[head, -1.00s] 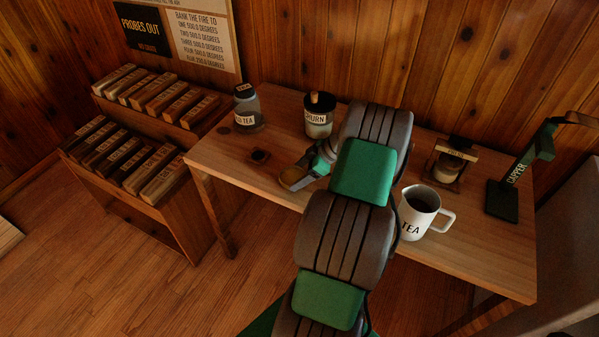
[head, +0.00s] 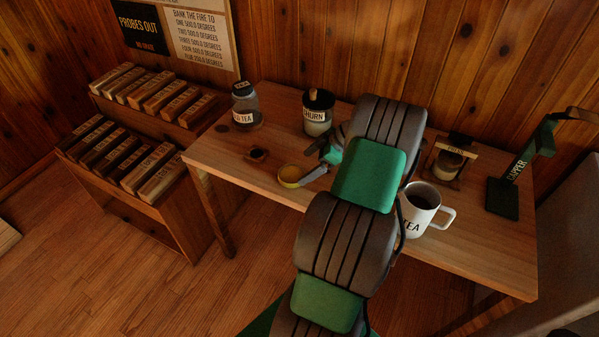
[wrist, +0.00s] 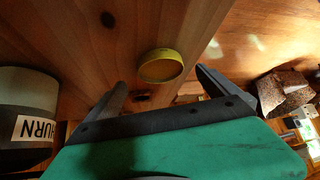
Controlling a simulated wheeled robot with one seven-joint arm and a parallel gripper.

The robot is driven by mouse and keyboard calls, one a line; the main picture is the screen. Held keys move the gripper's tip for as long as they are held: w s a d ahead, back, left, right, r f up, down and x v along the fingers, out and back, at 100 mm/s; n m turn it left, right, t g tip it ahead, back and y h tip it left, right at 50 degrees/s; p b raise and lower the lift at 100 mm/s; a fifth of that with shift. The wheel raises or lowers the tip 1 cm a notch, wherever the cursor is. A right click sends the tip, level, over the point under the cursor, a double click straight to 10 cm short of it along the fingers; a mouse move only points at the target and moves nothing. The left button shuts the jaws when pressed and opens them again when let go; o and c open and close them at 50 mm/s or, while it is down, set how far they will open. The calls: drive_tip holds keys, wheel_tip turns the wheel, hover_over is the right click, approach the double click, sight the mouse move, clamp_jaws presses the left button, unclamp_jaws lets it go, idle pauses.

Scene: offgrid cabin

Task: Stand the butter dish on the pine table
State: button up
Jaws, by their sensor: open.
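The butter dish appears to be the small round yellow dish (head: 290,176) on the pine table (head: 225,160), near its front edge. It also shows in the wrist view (wrist: 160,66), upright and apparently resting on the wood. My gripper (head: 310,164) is open just to the right of the dish in the head view. In the wrist view the dish lies ahead, between the lines of the two spread fingers, with gaps on both sides. My arm hides the middle of the table.
A churn crock (head: 317,118) stands behind my gripper and a tea jar (head: 245,105) at the back left. A tea mug (head: 420,212), a press (head: 452,160) and a capper (head: 505,195) stand to the right.

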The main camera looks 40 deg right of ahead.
drive_tip(key=v, duration=0.7)
drive_tip(key=w+a+r+m+g+h, duration=0.1)
drive_tip(key=w+a+r, duration=0.2)
drive_tip(key=a, duration=0.5)
drive_tip(key=w+a+r+m+g, duration=0.1)
drive_tip(key=w+a+r, duration=0.1)
drive_tip(key=a, duration=0.6)
drive_tip(key=w+a+r+m+g+h, duration=0.1)
drive_tip(key=w+a+r, duration=0.2)
drive_tip(key=a, duration=0.5)
drive_tip(key=s+a+m+h, duration=0.2)
drive_tip(key=s+a+m, duration=0.2)
drive_tip(key=s+a, duration=0.8)
drive_tip(key=shift+a+f+h, duration=0.15)
drive_tip(key=shift+a+h, duration=0.15)
drive_tip(key=shift+a, duration=0.4)
